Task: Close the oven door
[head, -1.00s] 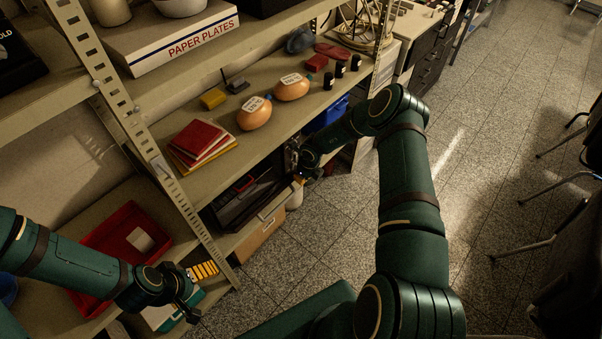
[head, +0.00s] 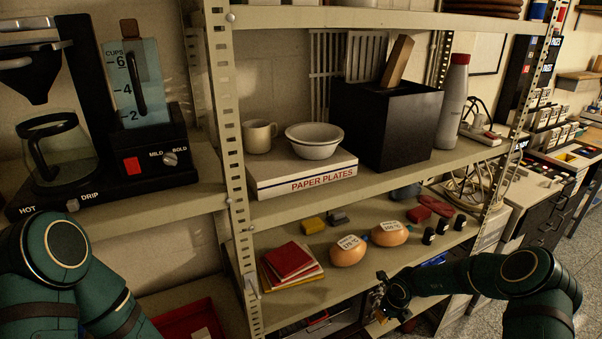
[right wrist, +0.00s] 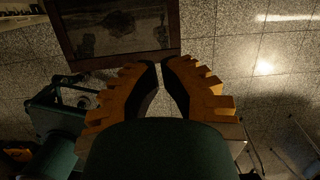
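The oven is mostly hidden low on the shelf under the egg timers; a dark strip of what looks like it (head: 312,326) shows at the bottom of the head view. In the right wrist view, a dark glass panel with a brown frame, which looks like the oven door (right wrist: 115,30), lies beyond my fingertips, with floor around it. It seems to be open. My right gripper (right wrist: 160,64) has its orange fingertips nearly together, with nothing seen between them, apart from the panel. It also shows in the head view (head: 378,306), beside the shelf front. My left gripper is out of view.
The shelf above holds egg timers (head: 348,250), a red notebook (head: 289,260) and small dark canisters (head: 443,228). Higher up are a paper plates box (head: 300,176), bowls and a black bin (head: 385,125). A metal shelf post (head: 232,170) stands left. Tiled floor (right wrist: 245,50) is open at right.

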